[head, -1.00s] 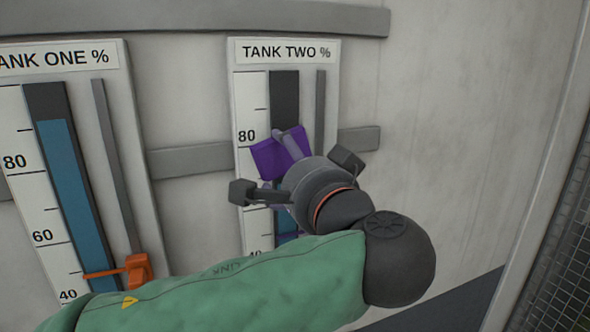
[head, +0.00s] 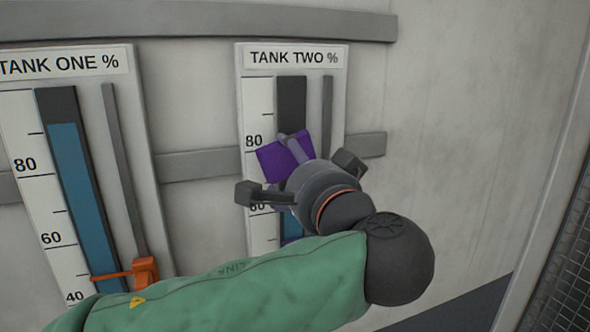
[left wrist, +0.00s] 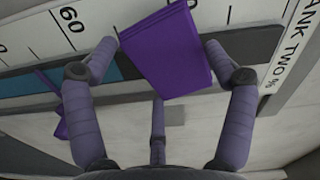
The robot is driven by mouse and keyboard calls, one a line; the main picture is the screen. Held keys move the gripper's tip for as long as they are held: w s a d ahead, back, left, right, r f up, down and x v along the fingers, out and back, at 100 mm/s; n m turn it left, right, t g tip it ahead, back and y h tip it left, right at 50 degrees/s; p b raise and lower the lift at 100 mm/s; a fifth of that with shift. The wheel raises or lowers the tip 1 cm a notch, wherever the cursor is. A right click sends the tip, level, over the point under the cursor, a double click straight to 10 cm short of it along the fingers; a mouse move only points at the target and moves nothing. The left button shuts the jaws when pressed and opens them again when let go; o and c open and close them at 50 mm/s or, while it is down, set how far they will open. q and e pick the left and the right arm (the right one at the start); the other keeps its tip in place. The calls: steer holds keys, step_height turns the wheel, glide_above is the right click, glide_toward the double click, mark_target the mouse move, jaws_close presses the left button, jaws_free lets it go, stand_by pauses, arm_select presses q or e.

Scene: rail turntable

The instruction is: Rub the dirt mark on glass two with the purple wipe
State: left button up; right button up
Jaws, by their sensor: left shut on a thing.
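My left gripper (head: 290,152) is in front of the tank two gauge (head: 340,100), shut on the folded purple wipe (head: 272,162). In the left wrist view the wipe (left wrist: 165,55) sits between the fingers, over the gauge. Glass two (head: 292,95) is the tall tube, dark above and blue below. The wipe overlaps it near and below the 80 line. I cannot tell whether the wipe touches the glass. No dirt mark shows; the wipe and gripper hide part of the glass. My right gripper is not in view.
The tank one gauge (head: 145,130) stands to the left, with an orange slider (head: 145,272) low on its rail. A purple piece (left wrist: 62,110) shows beside glass two in the left wrist view. Grey rails (head: 205,163) cross the wall. Bare wall lies to the right.

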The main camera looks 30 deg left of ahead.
arm_select(q)
steer(key=shift+x, duration=1)
stand_by(0.3)
steer(key=shift+w+d, duration=1.35)
steer(key=shift+w, duration=0.1)
steer(key=shift+w+a, duration=0.1)
steer(key=shift+s+a+b, duration=0.9)
steer(key=shift+s+a, duration=0.4)
steer(key=shift+s, duration=0.25)
steer(key=shift+r, duration=0.1)
